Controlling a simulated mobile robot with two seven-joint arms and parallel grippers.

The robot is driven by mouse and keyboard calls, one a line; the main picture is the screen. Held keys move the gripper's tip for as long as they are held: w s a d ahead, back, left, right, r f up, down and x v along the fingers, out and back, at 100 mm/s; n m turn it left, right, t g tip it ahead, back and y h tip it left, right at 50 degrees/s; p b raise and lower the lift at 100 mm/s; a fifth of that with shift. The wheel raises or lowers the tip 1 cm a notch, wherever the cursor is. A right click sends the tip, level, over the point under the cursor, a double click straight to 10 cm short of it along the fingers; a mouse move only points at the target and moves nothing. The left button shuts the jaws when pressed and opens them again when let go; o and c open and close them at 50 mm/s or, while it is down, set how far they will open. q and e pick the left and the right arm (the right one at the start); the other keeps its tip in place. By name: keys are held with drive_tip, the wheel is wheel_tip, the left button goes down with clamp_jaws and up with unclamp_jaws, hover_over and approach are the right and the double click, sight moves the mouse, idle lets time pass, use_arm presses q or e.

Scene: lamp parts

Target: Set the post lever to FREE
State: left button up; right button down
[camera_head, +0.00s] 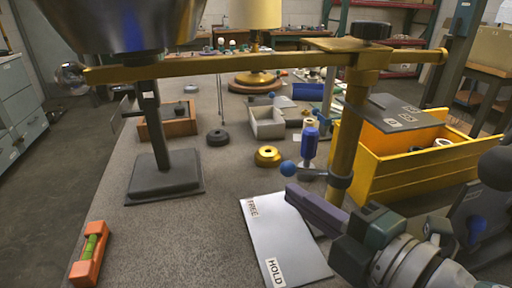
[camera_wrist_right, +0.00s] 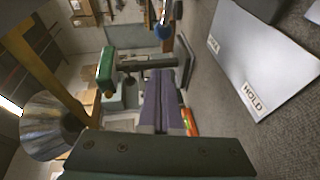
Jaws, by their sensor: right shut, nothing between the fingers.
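The gold post (camera_head: 350,125) stands right of centre in the head view. A dark collar (camera_head: 340,179) low on it carries the post lever, a short arm reaching left to a blue ball (camera_head: 288,167). The lever points toward the FREE side. My right gripper (camera_head: 291,190) has purple fingers, shut and empty, just below the ball; contact is unclear.
A gold crossbar (camera_head: 220,64) with a metal shade (camera_head: 120,22) spans above the bench. A yellow box (camera_head: 400,170) stands right of the post. A black-based stand (camera_head: 165,182) and orange level (camera_head: 90,255) are at left. The bench between stand and plate is clear.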

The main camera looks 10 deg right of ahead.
sight(290, 172)
use_arm(q)
drive_tip(key=shift+f+b, duration=0.4)
drive_tip(key=shift+f, duration=0.05)
use_arm(e)
drive_tip(key=w, duration=0.1)
drive_tip(key=w+d, duration=0.1)
drive_tip(key=w, duration=0.1)
drive_tip(key=w+f, duration=0.1)
drive_tip(key=shift+w+d, duration=0.2)
use_arm(q)
drive_tip(key=shift+f, duration=0.15)
use_arm(e)
drive_tip(key=shift+w+d+f+m+h, duration=0.1)
drive_tip(key=shift+w+m+h, duration=0.45)
drive_tip(key=shift+w, duration=0.2)
use_arm(q)
drive_tip(key=shift+s, duration=0.25)
use_arm(e)
drive_tip(key=shift+d, duration=0.1)
